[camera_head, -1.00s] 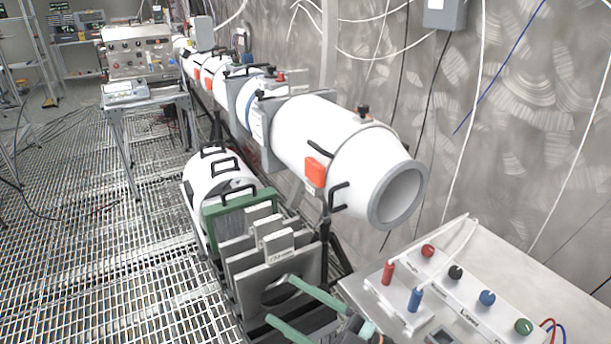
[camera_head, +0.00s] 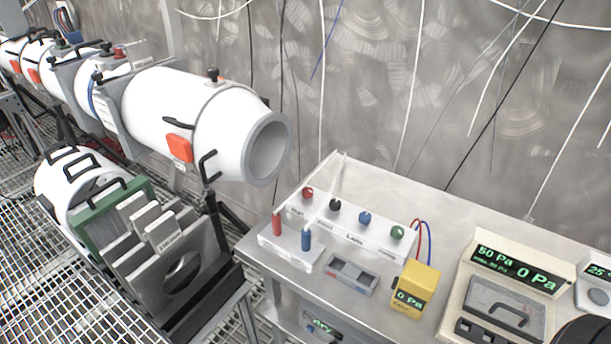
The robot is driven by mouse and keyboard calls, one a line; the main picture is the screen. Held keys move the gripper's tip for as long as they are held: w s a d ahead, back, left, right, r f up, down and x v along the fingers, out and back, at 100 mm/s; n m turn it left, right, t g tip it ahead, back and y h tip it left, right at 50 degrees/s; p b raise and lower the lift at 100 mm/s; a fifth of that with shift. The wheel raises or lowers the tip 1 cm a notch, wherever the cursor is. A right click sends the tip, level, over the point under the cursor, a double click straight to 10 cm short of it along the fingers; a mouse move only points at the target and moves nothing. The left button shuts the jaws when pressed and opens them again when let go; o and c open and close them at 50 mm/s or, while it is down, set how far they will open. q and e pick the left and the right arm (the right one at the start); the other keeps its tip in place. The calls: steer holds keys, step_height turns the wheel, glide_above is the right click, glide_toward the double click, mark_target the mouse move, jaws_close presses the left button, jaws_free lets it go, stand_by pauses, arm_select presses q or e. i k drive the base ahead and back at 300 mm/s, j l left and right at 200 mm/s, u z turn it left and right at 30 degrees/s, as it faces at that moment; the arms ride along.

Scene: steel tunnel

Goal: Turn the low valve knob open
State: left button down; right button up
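A white valve panel stands on a steel table in the head view. It carries a red knob (camera_head: 307,193), a black knob (camera_head: 335,205), a blue knob (camera_head: 365,218) and a green knob (camera_head: 397,233) in a row. Small labels sit below the knobs, too small to read with certainty, so I cannot tell surely which is the low valve knob. Neither of my grippers is in view.
The steel table (camera_head: 400,185) also holds a box with red and blue posts (camera_head: 290,250), a grey switch box (camera_head: 351,275), a yellow gauge (camera_head: 416,289) and a pressure readout (camera_head: 515,272). A dark rounded shape fills the bottom right corner.

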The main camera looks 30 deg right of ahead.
mark_target(365, 216)
steer(key=z, duration=1.25)
